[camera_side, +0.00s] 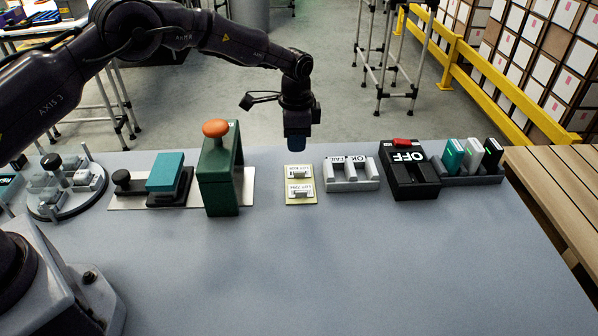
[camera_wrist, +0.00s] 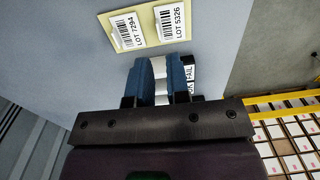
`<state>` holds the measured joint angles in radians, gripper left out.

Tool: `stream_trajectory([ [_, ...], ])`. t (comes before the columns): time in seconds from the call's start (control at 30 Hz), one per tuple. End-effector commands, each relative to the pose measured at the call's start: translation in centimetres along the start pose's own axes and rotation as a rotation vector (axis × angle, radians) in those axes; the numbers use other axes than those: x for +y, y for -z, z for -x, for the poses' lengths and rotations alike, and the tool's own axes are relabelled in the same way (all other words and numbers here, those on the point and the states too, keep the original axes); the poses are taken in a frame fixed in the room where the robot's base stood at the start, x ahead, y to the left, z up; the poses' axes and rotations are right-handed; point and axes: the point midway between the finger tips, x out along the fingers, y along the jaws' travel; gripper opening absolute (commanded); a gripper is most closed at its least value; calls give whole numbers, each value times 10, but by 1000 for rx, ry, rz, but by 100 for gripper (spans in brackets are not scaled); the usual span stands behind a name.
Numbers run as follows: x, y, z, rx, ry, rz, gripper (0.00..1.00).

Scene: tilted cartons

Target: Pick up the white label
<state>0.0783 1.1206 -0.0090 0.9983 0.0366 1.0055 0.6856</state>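Several white items could be the white label, and I cannot tell which is meant. Two white lot labels, LOT 5326 (camera_wrist: 172,22) and LOT 7294 (camera_wrist: 127,31), sit on a pale yellow board. In the side view they are the far label (camera_side: 298,172) and the near label (camera_side: 300,190). A white upright piece (camera_side: 473,154) stands between a green and a black one in a grey rack at the right. My gripper (camera_side: 297,147) hangs above the table behind the yellow board. In the wrist view its blue fingers (camera_wrist: 161,68) are apart, with nothing held between them.
A grey holder (camera_side: 351,184) with OK and FAIL tags stands right of the board. A black OFF switch box (camera_side: 409,176) is beyond it. A green press (camera_side: 217,180) with an orange knob stands close to the board's left. The table's front is clear.

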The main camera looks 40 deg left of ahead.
Motion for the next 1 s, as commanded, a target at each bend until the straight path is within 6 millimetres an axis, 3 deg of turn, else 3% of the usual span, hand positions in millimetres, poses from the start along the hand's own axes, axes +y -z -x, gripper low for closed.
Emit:
stream_trajectory([
  [0.1, 0, 0, -21, -1, -1, 0, 16],
  [0.37, 1, -1, -41, 0, 0, 1, 16],
  [0.63, 4, -3, -80, 0, 0, 1, 16],
  [0.97, 3, -3, -86, 2, 1, 1, 16],
  [1.0, 3, -3, -86, 2, 1, 2, 7],
])
